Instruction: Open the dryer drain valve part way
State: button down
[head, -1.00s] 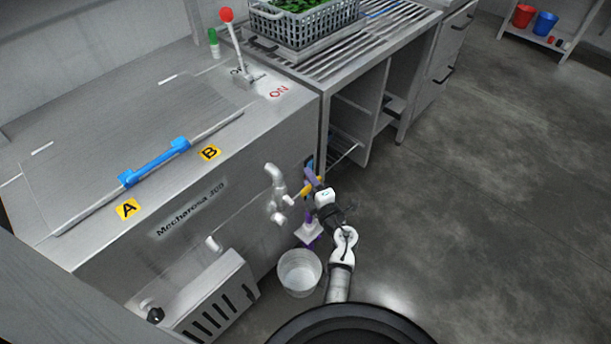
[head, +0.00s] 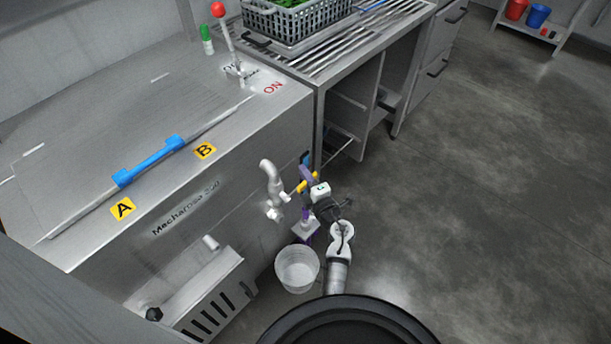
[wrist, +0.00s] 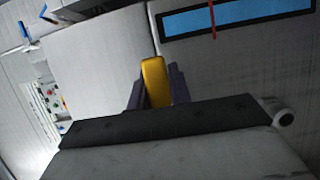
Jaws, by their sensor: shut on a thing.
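The yellow valve handle (head: 300,187) is on the right part of the dryer's front, beside a white bent pipe (head: 270,180). My gripper (head: 307,176) has its purple-grey fingers around the handle, and yellow shows on both sides of them in the head view. In the wrist view the yellow handle (wrist: 155,80) stands between the two fingers (wrist: 155,92), which are shut on it. The fingers and arm hide part of the handle and the valve body. How far the valve is turned cannot be told.
A pale bucket (head: 297,268) stands on the floor below the pipe. A purple and white piece (head: 306,229) is just above and right of it. A blue strip with a red line (wrist: 235,18) shows in the wrist view. The floor to the right is open.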

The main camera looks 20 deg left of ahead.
notch_tip(320, 180, up, 6)
jog(key=s+n+y+b, duration=0.2)
jog(key=n+y+b, duration=0.1)
jog(key=n+b, duration=0.3)
jog(key=shift+a+f+n+t+b, duration=0.15)
jog(key=shift+a+n+t+b, duration=0.25)
jog(key=shift+n, duration=0.8)
jog(key=c, duration=1.3)
grip_release()
jog(key=shift+d, duration=0.1)
